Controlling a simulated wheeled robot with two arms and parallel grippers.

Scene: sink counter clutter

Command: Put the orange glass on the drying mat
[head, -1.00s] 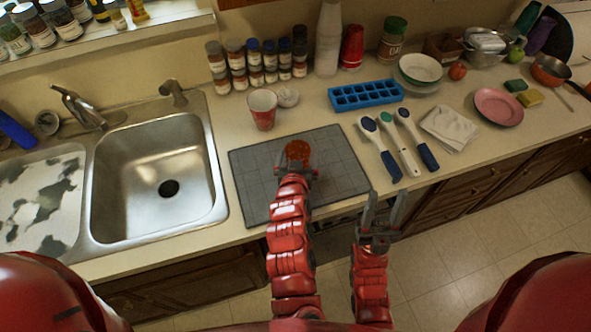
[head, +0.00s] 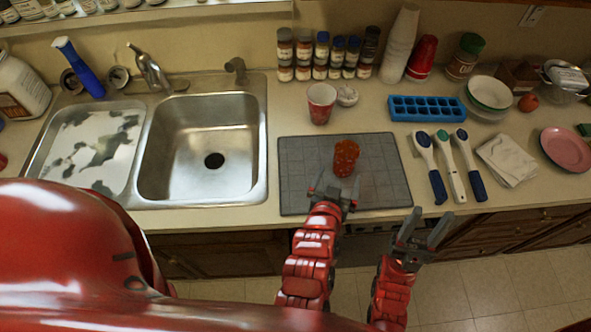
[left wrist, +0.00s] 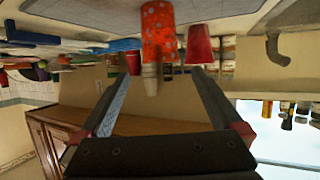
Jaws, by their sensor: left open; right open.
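The orange glass (head: 346,157) stands upright on the grey drying mat (head: 300,165), a little right of the mat's middle. My left gripper (head: 332,184) is open at the mat's front part, just short of the glass and apart from it. In the left wrist view, which is upside down, the orange glass (left wrist: 160,32) with pale spots is beyond the tips of the open fingers (left wrist: 163,78). My right gripper (head: 428,228) is open and empty in front of the counter edge, right of the mat.
A red patterned cup (head: 320,103) stands behind the mat. A blue ice tray (head: 427,108) and several blue-handled utensils (head: 451,165) lie to the right. The sink (head: 205,150) is on the left. Spice jars (head: 325,55) line the wall.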

